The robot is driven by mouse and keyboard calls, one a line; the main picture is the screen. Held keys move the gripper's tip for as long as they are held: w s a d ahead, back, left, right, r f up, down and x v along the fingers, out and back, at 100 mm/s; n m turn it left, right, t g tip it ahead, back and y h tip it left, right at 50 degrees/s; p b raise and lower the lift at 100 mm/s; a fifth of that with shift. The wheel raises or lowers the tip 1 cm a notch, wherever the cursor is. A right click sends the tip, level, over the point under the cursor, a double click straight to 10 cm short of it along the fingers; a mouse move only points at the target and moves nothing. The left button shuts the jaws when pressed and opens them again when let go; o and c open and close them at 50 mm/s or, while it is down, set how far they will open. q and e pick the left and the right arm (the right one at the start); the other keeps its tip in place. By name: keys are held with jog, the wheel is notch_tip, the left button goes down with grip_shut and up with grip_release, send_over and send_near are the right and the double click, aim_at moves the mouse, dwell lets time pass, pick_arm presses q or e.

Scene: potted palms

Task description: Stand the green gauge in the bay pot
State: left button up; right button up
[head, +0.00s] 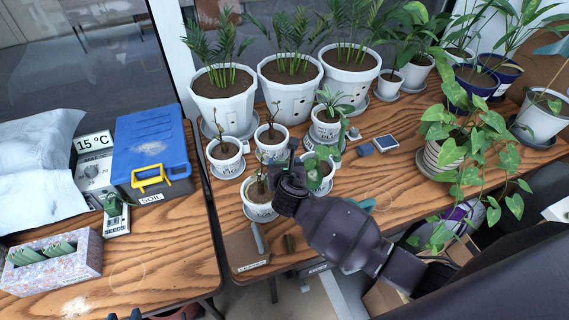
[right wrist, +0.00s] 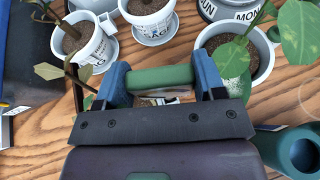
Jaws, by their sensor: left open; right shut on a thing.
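My right gripper (right wrist: 162,80) is shut on the green gauge (right wrist: 160,77), a green rod lying crosswise between its blue fingers in the right wrist view. In the head view this gripper (head: 286,168) is above the small white pots, and the gauge cannot be made out there. Several small labelled pots stand around it, including one at the left (head: 226,151), one at the back (head: 270,137) and one in front (head: 258,206). I cannot tell which is the bay pot. My left gripper (head: 136,314) barely shows at the bottom edge, open.
Large palm pots (head: 224,95) line the back. A trailing plant (head: 468,150) hangs at right. A teal vessel (right wrist: 295,152) is close by my right gripper. On the left table are a blue-lidded soil box (head: 152,135) and a speckled box (head: 55,265).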

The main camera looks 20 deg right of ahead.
jog(key=shift+f+b, duration=0.9)
jog(key=shift+f, duration=1)
jog(key=o, duration=1.1)
notch_tip(320, 180, up, 3)
jog(key=p, duration=0.3)
jog(key=shift+p, duration=0.3)
jog(key=shift+r, duration=2.55)
